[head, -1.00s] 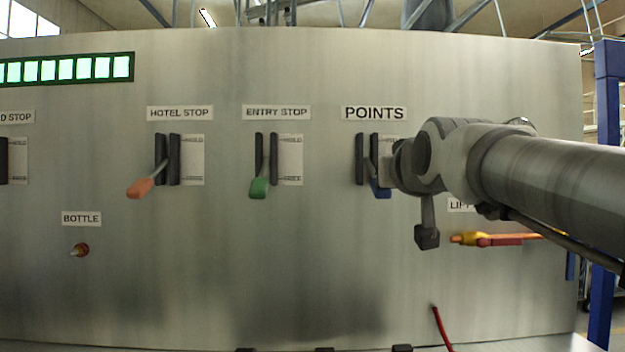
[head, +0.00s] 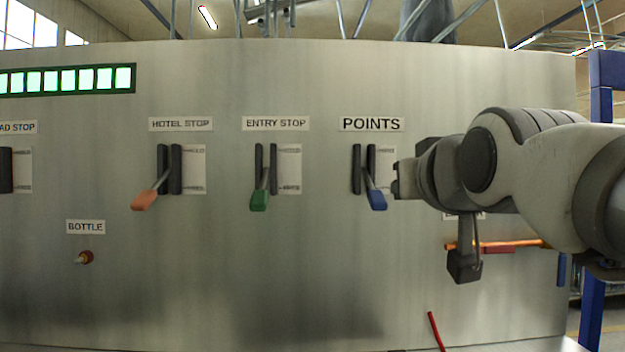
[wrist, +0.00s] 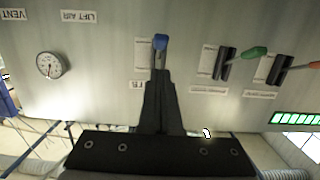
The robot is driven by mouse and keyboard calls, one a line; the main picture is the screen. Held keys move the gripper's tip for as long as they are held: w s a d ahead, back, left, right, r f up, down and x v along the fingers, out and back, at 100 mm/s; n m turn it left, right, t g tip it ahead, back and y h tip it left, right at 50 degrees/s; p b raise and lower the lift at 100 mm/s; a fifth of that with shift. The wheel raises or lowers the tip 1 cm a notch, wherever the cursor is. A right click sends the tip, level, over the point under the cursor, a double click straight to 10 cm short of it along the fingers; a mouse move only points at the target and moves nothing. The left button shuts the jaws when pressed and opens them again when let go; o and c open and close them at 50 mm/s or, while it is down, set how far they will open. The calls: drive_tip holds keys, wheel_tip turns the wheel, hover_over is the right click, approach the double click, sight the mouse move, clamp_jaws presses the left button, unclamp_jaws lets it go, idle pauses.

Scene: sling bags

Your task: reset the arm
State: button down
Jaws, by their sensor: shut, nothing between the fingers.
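My gripper (head: 398,180) is shut and empty, at the end of my arm, which reaches in from the right of the head view. It is just right of the blue lever handle (head: 377,199) under the POINTS label (head: 372,124), and a small gap shows between them. The blue handle hangs low. In the wrist view, which is upside down, my shut fingers (wrist: 160,76) point at the panel, with the blue handle (wrist: 160,41) just beyond the tips. Whether they touch it cannot be told there.
The metal panel (head: 320,260) fills the view. An orange lever (head: 145,200) and a green lever (head: 259,200) hang low to the left. A bottle knob (head: 84,257) sits lower left. An orange bar (head: 520,244) is behind my arm. A gauge (wrist: 50,65) shows in the wrist view.

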drive_tip(key=shift+s+f, duration=0.1)
drive_tip(key=shift+s, duration=0.35)
drive_tip(key=s+f+g, duration=0.4)
drive_tip(key=s+f, duration=0.1)
drive_tip(key=f, duration=0.6)
drive_tip(key=s+f+g, duration=0.3)
drive_tip(key=s+f, duration=0.2)
drive_tip(key=f, duration=0.7)
drive_tip(key=s+f+g, duration=0.4)
drive_tip(key=s+f, duration=0.1)
drive_tip(key=f, duration=0.6)
wheel_tip(320, 180, up, 20)
drive_tip(key=p, duration=2)
drive_tip(key=shift+s+a, duration=0.1)
drive_tip(key=shift+a, duration=0.15)
